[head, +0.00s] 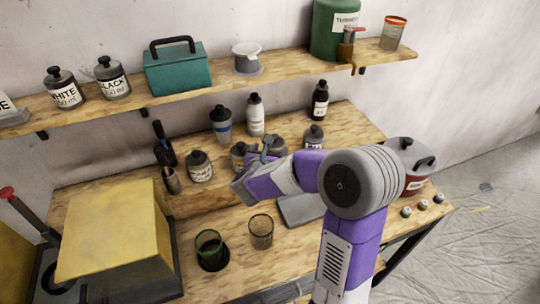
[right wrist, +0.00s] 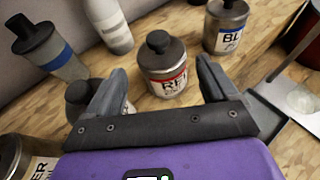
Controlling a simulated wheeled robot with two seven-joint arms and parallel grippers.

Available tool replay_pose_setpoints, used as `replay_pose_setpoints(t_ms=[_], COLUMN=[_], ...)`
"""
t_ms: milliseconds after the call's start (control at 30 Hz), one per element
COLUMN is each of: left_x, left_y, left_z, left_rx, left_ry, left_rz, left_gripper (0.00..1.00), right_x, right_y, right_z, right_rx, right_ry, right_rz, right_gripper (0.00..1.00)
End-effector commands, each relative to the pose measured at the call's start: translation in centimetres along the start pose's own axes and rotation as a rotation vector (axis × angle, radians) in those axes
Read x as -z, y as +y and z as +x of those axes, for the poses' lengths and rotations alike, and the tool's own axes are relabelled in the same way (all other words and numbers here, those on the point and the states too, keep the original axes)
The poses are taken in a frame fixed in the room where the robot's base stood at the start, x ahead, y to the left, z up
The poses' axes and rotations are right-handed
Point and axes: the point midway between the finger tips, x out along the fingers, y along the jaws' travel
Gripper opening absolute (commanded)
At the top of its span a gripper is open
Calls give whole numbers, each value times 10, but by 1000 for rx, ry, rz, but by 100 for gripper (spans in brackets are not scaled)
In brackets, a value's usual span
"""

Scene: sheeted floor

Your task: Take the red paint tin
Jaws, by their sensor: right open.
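The red paint tin (right wrist: 166,68) is a small grey tin with a dark knob lid and a red-edged label reading RE. In the right wrist view it stands upright on the wooden bench, just beyond and between the fingers of my right gripper (right wrist: 160,82). The gripper is open, with nothing held between its fingers. In the head view the tin (head: 277,146) is partly hidden behind my right gripper and arm. My left gripper is not in view.
A blue-labelled tin (right wrist: 226,24) stands to the right of the red one. Other tins and bottles (right wrist: 50,48) stand close on the left. In the head view, a wooden shelf (head: 215,83) runs above the bench, and two cups (head: 261,232) stand at the front.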

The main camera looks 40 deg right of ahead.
Motion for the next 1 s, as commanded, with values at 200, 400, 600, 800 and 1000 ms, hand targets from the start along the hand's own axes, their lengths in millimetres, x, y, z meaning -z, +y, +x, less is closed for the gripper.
replay_pose_setpoints(t_ms=[200, 400, 600, 800, 1000], left_x=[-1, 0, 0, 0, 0], left_y=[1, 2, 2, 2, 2], left_z=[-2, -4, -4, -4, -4], left_rx=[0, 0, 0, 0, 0], left_ry=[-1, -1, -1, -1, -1], left_rz=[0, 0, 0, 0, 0], left_gripper=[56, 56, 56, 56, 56], right_x=[-2, -3, -3, -3, -3], right_y=[-1, 2, 2, 3, 3], right_z=[24, 54, 71, 72, 71], right_rx=[4, 4, 2, 1, 1], right_ry=[0, 2, 1, 1, 1], right_rz=[1, 1, 1, 1, 1], right_gripper=[86, 86, 86, 86, 59])
